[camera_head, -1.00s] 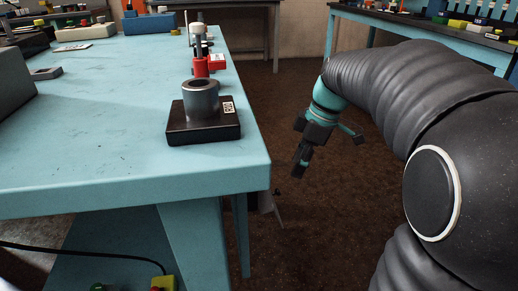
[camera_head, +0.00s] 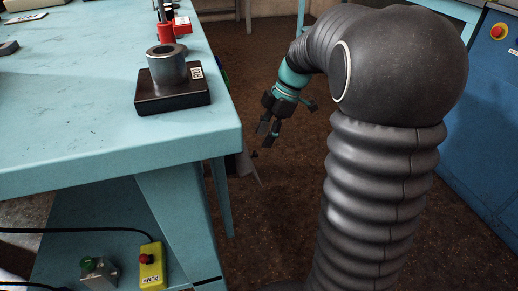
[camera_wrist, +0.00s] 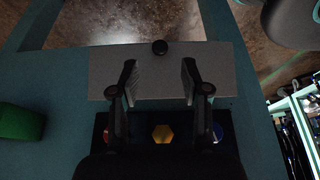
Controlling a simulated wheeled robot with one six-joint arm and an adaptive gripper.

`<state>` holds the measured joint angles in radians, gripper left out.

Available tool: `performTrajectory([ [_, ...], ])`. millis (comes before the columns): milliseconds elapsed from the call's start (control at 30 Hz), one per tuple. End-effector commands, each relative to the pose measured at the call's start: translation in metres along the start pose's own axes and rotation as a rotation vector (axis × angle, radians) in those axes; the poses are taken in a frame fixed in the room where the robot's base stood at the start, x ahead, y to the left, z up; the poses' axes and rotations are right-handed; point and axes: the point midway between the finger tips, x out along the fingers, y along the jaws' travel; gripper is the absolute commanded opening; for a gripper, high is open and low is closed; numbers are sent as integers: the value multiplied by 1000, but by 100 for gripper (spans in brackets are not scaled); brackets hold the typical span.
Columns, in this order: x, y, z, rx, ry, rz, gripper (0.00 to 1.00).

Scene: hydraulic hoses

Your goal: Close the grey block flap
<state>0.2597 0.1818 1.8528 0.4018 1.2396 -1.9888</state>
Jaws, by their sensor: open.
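In the wrist view, a light grey flap (camera_wrist: 170,62) with a black round knob (camera_wrist: 160,47) shows as a flat plate. It extends away from a dark block (camera_wrist: 180,128), whose red, yellow and blue round or hexagonal parts are uncovered. My gripper (camera_wrist: 160,78) is open and empty, its two fingers seen over the flap with the knob beyond and between them. I cannot tell whether they touch the flap. In the head view my gripper (camera_head: 268,133) hangs beside the blue table's right edge. A pale sliver below it may be the flap.
The blue table (camera_head: 100,150) holds a black base with a grey ring (camera_head: 168,70). A yellow pump box (camera_head: 151,265) and a grey box with a green button (camera_head: 98,273) sit below. A blue cabinet (camera_head: 490,120) stands right. Brown floor is open between.

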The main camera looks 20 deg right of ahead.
Motion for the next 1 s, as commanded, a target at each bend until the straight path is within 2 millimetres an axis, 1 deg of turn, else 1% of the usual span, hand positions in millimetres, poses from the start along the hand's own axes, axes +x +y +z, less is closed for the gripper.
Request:
performTrajectory([
  [33,11,0,0,0,1,-3,46],
  [100,22,0,0,0,1,-4,46],
  [200,36,0,0,0,1,-3,46],
  [300,45,0,0,1,1,-1,46],
  [467,53,0,0,1,0,-1,46],
  [733,54,0,0,1,0,0,46],
  [767,54,0,0,1,0,0,42],
  [800,54,0,0,1,0,0,32],
  [867,54,0,0,1,0,0,16],
  [900,54,0,0,1,0,0,6],
  [933,54,0,0,1,0,0,0],
  [1000,54,0,0,1,0,0,0],
])
